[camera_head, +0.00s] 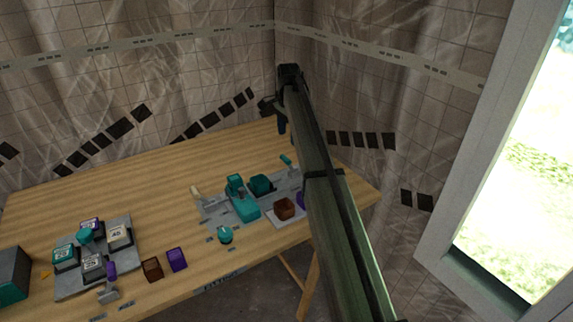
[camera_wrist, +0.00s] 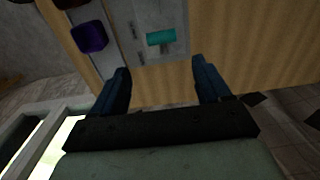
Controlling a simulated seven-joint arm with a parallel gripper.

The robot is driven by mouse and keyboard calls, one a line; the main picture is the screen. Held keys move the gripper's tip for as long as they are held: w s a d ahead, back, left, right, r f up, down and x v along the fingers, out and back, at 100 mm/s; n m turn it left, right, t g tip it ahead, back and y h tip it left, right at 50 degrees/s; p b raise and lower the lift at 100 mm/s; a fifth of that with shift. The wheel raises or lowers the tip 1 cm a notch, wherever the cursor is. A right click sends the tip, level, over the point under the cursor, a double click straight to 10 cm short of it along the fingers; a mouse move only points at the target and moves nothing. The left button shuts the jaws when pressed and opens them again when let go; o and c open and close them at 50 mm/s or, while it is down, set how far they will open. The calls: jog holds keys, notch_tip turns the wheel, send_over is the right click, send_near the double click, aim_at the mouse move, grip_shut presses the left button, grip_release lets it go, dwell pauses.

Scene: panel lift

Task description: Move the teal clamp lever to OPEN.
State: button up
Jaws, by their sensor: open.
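A teal lever handle (camera_head: 286,159) stands at the right end of the grey plate (camera_head: 213,217) on the table. It looks tilted in the head view. In the wrist view a teal cylindrical handle (camera_wrist: 160,37), apparently the same lever, lies beyond my fingertips over the grey plate, with small labels too blurred to read. My gripper (camera_wrist: 163,75) is open and empty, its two dark blue fingers apart. In the head view my gripper (camera_head: 282,127) is above and behind the lever, apart from it. My arm hides part of the plate's right side.
Teal blocks (camera_head: 243,203) and a brown block (camera_head: 284,208) are at the plate. A purple block (camera_wrist: 90,37) lies left of the handle in the wrist view. Another grey panel (camera_head: 120,240) with several labelled blocks is at left. The table's back left (camera_head: 110,190) is clear.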

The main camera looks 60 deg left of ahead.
aim_at(287, 163)
jog(key=f, duration=1.3)
jog(key=shift+s+a+f, duration=0.2)
jog(key=shift+s+f, duration=0.05)
jog(key=shift+c, duration=0.4)
jog(key=c, duration=1.3)
